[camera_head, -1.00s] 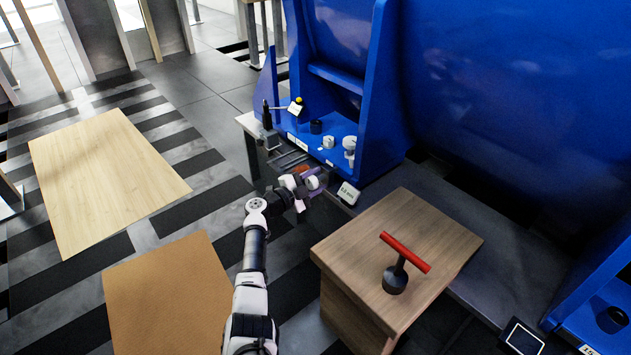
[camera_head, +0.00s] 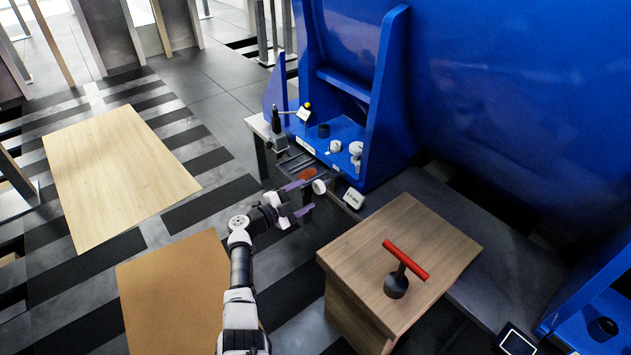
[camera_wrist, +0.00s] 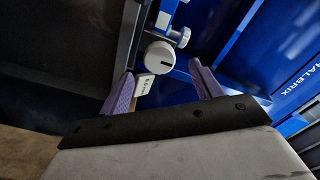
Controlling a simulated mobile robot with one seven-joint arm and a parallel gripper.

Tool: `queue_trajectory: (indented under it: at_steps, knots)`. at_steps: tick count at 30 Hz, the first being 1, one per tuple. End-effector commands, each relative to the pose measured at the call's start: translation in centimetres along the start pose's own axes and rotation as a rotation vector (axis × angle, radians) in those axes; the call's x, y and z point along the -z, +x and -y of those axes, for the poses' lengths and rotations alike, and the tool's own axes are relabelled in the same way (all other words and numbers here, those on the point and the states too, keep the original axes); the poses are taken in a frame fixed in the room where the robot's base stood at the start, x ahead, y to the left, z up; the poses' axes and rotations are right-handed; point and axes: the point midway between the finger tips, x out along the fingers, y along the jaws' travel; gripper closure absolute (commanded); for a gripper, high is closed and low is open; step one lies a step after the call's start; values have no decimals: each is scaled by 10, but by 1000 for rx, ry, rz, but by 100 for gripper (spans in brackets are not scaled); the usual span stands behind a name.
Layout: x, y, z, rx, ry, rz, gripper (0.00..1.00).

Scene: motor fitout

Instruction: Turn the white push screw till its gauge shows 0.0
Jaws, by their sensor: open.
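The white push screw (camera_head: 319,187) is a round white knob at the front edge of the blue machine's bench. In the wrist view its round face (camera_wrist: 157,57) shows a dark mark and lies ahead between the fingers. My gripper (camera_head: 300,198) is open and empty, its purple fingers spread just left of the knob and apart from it. In the wrist view the fingers (camera_wrist: 161,70) stand either side of the knob's line. The small gauge (camera_head: 353,198) is right of the knob; its digits are too small to read. A pale label or display (camera_wrist: 143,85) shows below the knob.
A wooden block (camera_head: 395,250) with a red T-handle tool (camera_head: 405,262) stands right of my arm. Other white knobs (camera_head: 336,147) and a black knob (camera_head: 324,130) sit on the blue fixture behind. Floor is open to the left, with flat boards (camera_head: 115,170).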

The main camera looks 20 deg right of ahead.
Motion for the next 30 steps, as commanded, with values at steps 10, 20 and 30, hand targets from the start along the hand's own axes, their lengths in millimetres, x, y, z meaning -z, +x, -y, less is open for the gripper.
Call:
queue_trajectory:
  at_steps: [10, 20, 30]
  knots:
    - [0, -54, 0, 0, -2, 0, 35]
    - [0, -58, -1, -1, -1, -1, 35]
    - [0, -58, -1, 0, -1, -1, 35]
